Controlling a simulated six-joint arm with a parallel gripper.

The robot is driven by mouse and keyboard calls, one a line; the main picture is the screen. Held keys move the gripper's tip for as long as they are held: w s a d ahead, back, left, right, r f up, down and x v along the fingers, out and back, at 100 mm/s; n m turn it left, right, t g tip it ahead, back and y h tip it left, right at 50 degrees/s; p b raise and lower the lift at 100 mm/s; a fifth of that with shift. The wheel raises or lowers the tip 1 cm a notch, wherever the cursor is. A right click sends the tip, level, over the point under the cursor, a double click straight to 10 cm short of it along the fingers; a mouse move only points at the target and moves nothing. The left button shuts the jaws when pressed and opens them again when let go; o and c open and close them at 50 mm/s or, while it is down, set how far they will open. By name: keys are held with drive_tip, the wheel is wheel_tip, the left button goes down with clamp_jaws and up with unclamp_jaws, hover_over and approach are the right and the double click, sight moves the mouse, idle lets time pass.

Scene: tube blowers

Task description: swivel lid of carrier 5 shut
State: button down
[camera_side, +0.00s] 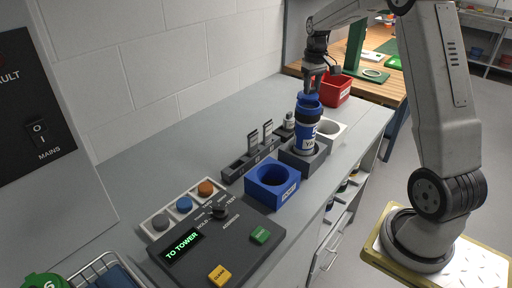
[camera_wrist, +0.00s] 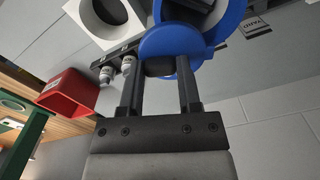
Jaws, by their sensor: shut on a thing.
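Carrier 5 (camera_side: 306,125) is a blue cylinder with a white label band. It stands upright in a grey square holder (camera_side: 303,160). Its blue lid (camera_side: 308,100) is at the top, and in the wrist view the round lid (camera_wrist: 172,42) sits offset from the wider blue carrier rim (camera_wrist: 232,22), partly overlapping it. My gripper (camera_side: 314,83) is above the carrier, pointing down. In the wrist view my gripper (camera_wrist: 159,68) has its two fingers on either side of a dark part at the lid's edge, shut on it.
An empty blue square holder (camera_side: 273,184) is in front of the carrier. A white ring holder (camera_side: 330,130) and a red bin (camera_side: 335,87) are behind it. A rack with small vials (camera_side: 252,150) is on the left. A control panel (camera_side: 215,240) reads "TO TOWER".

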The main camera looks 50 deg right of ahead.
sight(315, 98)
drive_tip(key=m, duration=0.1)
drive_tip(key=s+m, duration=0.1)
drive_tip(key=m, duration=0.1)
drive_tip(key=shift+s+a+m, duration=0.25)
drive_tip(key=shift+a+m, duration=0.05)
drive_tip(key=shift+a, duration=0.1)
drive_tip(key=m, duration=0.1)
drive_tip(key=s+a+m, duration=0.1)
drive_tip(key=m, duration=0.1)
drive_tip(key=shift+m, duration=0.3)
drive_tip(key=m, duration=0.1)
drive_tip(key=a+m, duration=0.1)
drive_tip(key=m, duration=0.1)
drive_tip(key=shift+s+a+m, duration=0.25)
drive_tip(key=shift+s+m, duration=0.05)
drive_tip(key=shift+m, duration=0.1)
drive_tip(key=shift+s+a+m, duration=0.1)
drive_tip(key=shift+a+m, duration=0.25)
drive_tip(key=shift+m, duration=0.45)
drive_tip(key=shift+a+m, duration=0.3)
drive_tip(key=shift+m, duration=0.5)
drive_tip(key=shift+c, duration=1.4)
unclamp_jaws()
drive_tip(key=shift+r, duration=0.15)
wheel_tip(315, 98, up, 8)
drive_tip(key=shift+f, duration=0.2)
